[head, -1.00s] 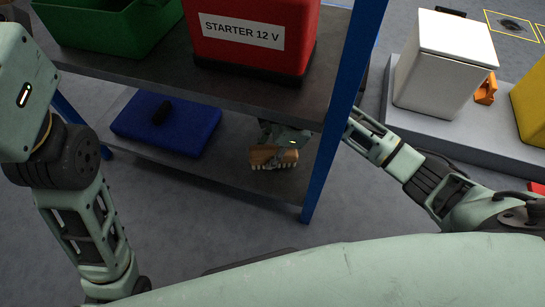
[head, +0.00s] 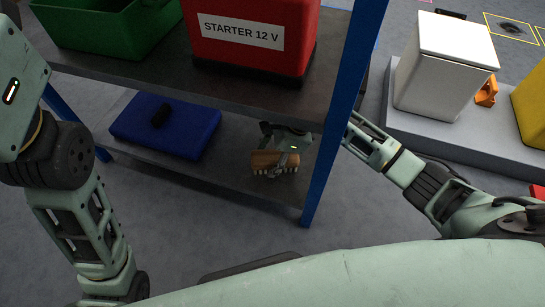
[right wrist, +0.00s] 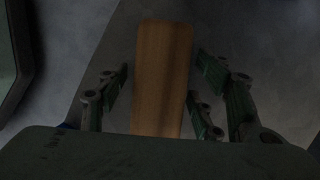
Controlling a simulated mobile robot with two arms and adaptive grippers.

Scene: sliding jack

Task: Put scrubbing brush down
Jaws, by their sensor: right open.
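The scrubbing brush, a brown wooden block with pale bristles (head: 264,160), is at the right end of the lower shelf (head: 235,184), bristles down. It seems to rest on the shelf, though a small gap cannot be ruled out. My right gripper (head: 284,160) reaches in under the upper shelf and is around the brush. In the right wrist view the wooden block (right wrist: 162,75) lies between the open fingers, with a gap visible on each side. My left arm shows at the left, but its gripper is outside the view.
A blue case (head: 182,128) lies on the lower shelf to the left. The upper shelf holds a green crate (head: 110,28) and a red starter box (head: 250,35). A blue post (head: 340,115) stands close to my right arm. A white bin (head: 440,70) is at the right.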

